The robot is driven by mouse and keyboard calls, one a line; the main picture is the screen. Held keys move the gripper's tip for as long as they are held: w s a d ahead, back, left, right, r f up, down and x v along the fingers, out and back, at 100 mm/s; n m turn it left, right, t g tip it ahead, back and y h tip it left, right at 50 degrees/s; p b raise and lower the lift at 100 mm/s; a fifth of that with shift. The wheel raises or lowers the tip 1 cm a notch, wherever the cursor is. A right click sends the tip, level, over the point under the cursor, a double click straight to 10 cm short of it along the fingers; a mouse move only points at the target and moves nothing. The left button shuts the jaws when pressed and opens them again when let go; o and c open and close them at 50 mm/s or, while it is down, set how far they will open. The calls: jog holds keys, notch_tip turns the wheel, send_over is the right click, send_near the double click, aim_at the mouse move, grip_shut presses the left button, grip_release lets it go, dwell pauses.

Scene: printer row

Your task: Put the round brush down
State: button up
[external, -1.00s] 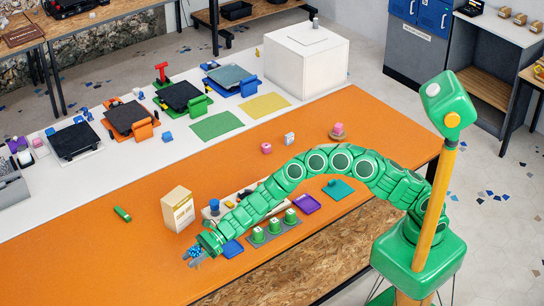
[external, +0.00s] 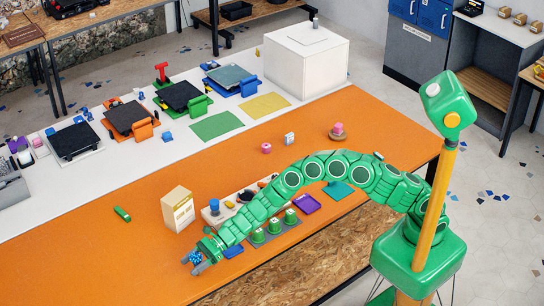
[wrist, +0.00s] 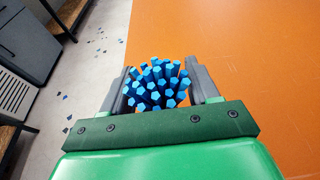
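The round brush (external: 195,257) is a cluster of blue bristles at my gripper's end, near the orange table's front edge in the external view. In the wrist view, the bristles of the brush (wrist: 156,84) fill most of the space between the two grey fingers and face the camera. My gripper (external: 194,264) is shut on the brush, with one finger on each side; it also shows in the wrist view (wrist: 160,82). The rest of the brush is hidden behind the bristles. I cannot tell whether its underside touches the table.
A purple tray (external: 307,204) and a teal piece (external: 340,190) lie farther right. The orange tabletop (external: 75,255) is clear at left.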

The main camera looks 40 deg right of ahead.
jog(key=shift+r, duration=0.15)
jog(key=v, duration=1.2)
dwell(0.3)
jog(key=shift+r, duration=0.1)
